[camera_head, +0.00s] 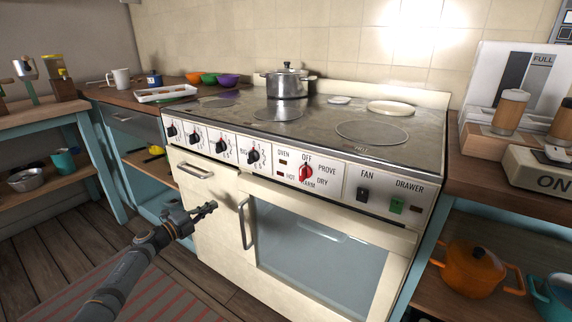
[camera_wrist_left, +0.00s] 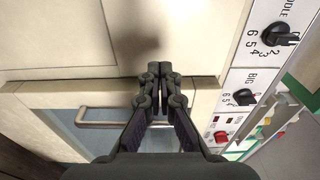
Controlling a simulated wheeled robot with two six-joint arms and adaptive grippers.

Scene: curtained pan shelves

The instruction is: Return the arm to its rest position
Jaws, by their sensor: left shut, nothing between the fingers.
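My left gripper (camera_head: 207,209) is in front of the cream stove (camera_head: 222,235), at the height of its door handles. Its fingers are shut and empty. In the left wrist view the gripper (camera_wrist_left: 159,72) shows its fingertips together before the stove's front panels, with an oven door handle (camera_wrist_left: 110,118) to its left and control knobs to its right. I cannot tell whether the fingertips touch the stove. My left arm (camera_head: 130,272) reaches in from the lower left of the head view. My right gripper is in neither view.
The oven door handle (camera_head: 245,223) and a small door handle (camera_head: 195,171) stick out near the gripper. A steel pot (camera_head: 286,84) stands on the hob. A left bench (camera_head: 40,118) and right shelf with an orange pot (camera_head: 474,268) flank the stove. Floor (camera_head: 45,250) is open at left.

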